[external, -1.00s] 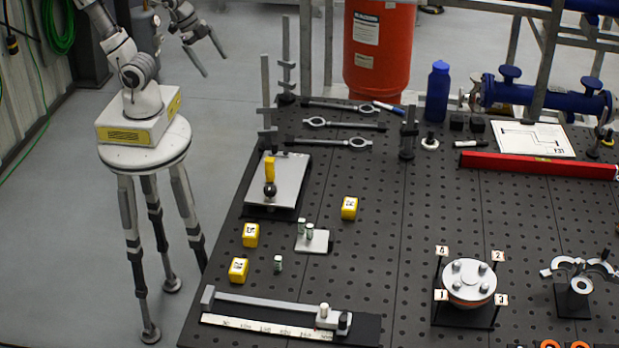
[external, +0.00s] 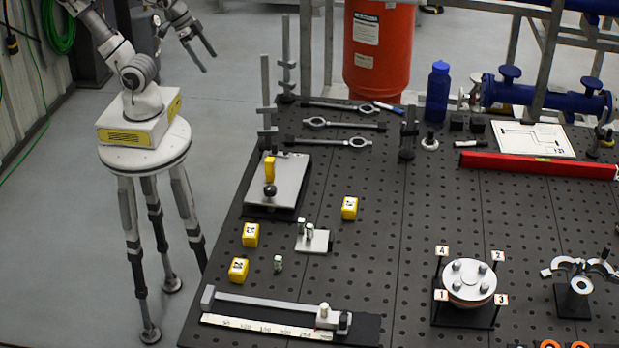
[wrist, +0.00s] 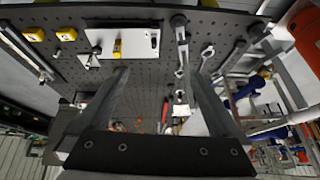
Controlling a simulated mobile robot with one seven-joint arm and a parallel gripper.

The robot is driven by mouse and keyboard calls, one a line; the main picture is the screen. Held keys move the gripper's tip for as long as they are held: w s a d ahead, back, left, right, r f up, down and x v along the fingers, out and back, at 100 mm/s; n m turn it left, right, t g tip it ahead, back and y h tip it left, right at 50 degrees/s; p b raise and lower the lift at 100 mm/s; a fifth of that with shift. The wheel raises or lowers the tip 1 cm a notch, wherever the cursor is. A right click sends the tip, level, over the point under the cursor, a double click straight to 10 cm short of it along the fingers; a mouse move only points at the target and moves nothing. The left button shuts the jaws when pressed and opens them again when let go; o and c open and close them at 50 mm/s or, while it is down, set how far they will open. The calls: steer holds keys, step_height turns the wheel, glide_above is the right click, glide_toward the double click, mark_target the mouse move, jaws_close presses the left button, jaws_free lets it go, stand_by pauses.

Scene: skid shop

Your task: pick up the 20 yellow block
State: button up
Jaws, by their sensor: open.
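Three yellow blocks with dark number labels sit on the black perforated table: one at the front left (external: 238,270), one just behind it (external: 251,235), and one farther right (external: 349,208). The numbers are too small to read surely, so I cannot tell which is the 20. Two yellow blocks also show at the upper left of the wrist view, a left one (wrist: 35,34) and a right one (wrist: 66,33). My gripper (external: 209,62) is open and empty, up and left of the table, well away from the blocks. Its spread fingers show in the wrist view (wrist: 158,74).
A metal plate (external: 290,195) with a yellow upright piece (external: 269,168) stands near the table's left edge. A small plate with pegs (external: 318,243) and a small cylinder (external: 278,263) are near the blocks. Tall posts (external: 265,100) rise at the back left edge.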

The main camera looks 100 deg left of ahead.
steer(key=w+f+m+y+b, duration=0.1)
steer(key=w+m+y+b, duration=0.15)
steer(key=w, duration=0.45)
steer(key=w+d+f+m+y+b, duration=0.1)
steer(key=w+d+f+m+b, duration=0.15)
steer(key=w+m, duration=0.2)
steer(key=w+d+f+m+b, duration=0.2)
steer(key=w+d+f+m, duration=0.2)
steer(key=w, duration=0.1)
steer(key=m+t+h+b, duration=0.4)
steer(key=m+t+b, duration=0.55)
steer(key=m, duration=1.55)
glide_toward(238, 266)
steer(key=shift+g, duration=0.75)
steer(key=x, duration=0.1)
steer(key=b+x, duration=0.1)
steer(key=x, duration=0.1)
steer(key=b+x, duration=0.1)
steer(key=x, duration=0.1)
steer(key=shift+w+d+r, duration=0.15)
steer(key=shift+r, duration=0.1)
steer(key=x, duration=0.5)
steer(key=shift+w+f+b, duration=0.1)
steer(key=shift+f+b, duration=0.1)
steer(key=shift+b, duration=0.15)
steer(key=shift+r, duration=0.1)
steer(key=c, duration=1.4)
